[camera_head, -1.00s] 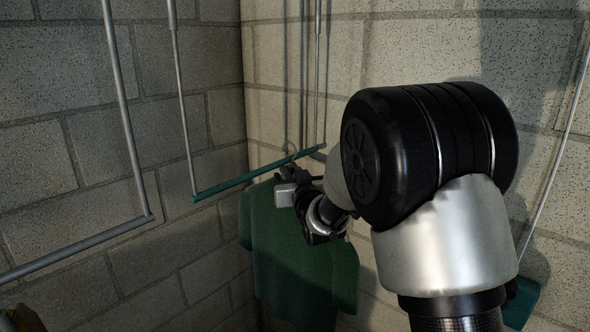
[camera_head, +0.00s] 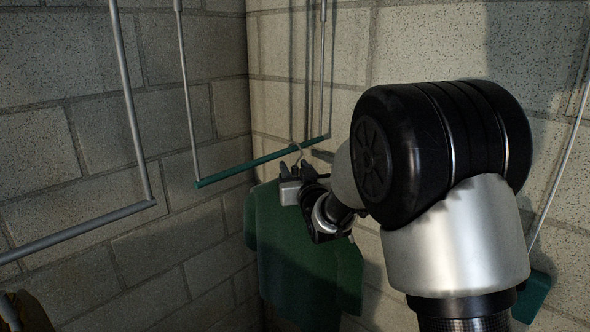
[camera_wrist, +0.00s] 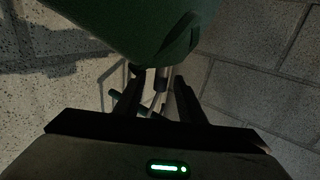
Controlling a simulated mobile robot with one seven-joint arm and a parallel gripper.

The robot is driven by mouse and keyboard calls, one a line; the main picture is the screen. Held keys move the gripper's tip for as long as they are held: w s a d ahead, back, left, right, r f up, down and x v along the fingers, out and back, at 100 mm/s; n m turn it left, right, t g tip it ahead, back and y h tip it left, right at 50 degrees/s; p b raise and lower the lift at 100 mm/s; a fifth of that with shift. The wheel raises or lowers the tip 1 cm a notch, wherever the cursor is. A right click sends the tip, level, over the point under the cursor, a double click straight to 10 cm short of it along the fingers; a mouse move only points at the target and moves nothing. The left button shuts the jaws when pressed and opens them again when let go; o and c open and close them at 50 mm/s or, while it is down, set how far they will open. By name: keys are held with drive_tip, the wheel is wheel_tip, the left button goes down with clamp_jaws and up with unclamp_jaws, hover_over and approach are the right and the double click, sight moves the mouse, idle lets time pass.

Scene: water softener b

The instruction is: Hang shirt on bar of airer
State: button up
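The green shirt (camera_head: 300,240) hangs upright on a hanger, whose thin hook (camera_head: 298,151) rises to the green bar (camera_head: 235,171) of the airer and appears looped at it near its right part. Whether the hook fully seats is too small to tell. My gripper (camera_head: 296,170) is at the hanger's neck, just below the bar. Its fingertips stand apart, one on each side of the neck. In the wrist view the gripper (camera_wrist: 159,85) also shows parted fingers with the thin neck between them, and the shirt (camera_wrist: 130,25) fills the top.
A second, grey bar (camera_head: 80,232) hangs at the left on its own rods. A brown thing (camera_head: 32,312) is at the lower left corner. Block walls stand close behind and at the left. A teal object (camera_head: 531,296) is at the right, partly behind my arm.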

drive_tip(key=shift+f, duration=0.15)
drive_tip(key=shift+s+d, duration=0.15)
drive_tip(key=shift+s, duration=0.35)
drive_tip(key=s+d+m+g+h+p, duration=0.1)
drive_tip(key=s+d+g, duration=0.3)
drive_tip(key=s, duration=0.9)
drive_tip(key=s+d+r+m+g+h+p, duration=0.1)
drive_tip(key=s+d+g+h+p, duration=0.1)
drive_tip(key=s+d, duration=0.7)
drive_tip(key=s+d+m+g+h+p, duration=0.1)
drive_tip(key=s+d+g, duration=0.4)
drive_tip(key=s, duration=1.4)
drive_tip(key=shift+s+d+r+m+g+h, duration=0.15)
drive_tip(key=shift+d+m+g+h, duration=0.15)
drive_tip(key=shift+d+h, duration=0.5)
drive_tip(key=shift+c, duration=0.6)
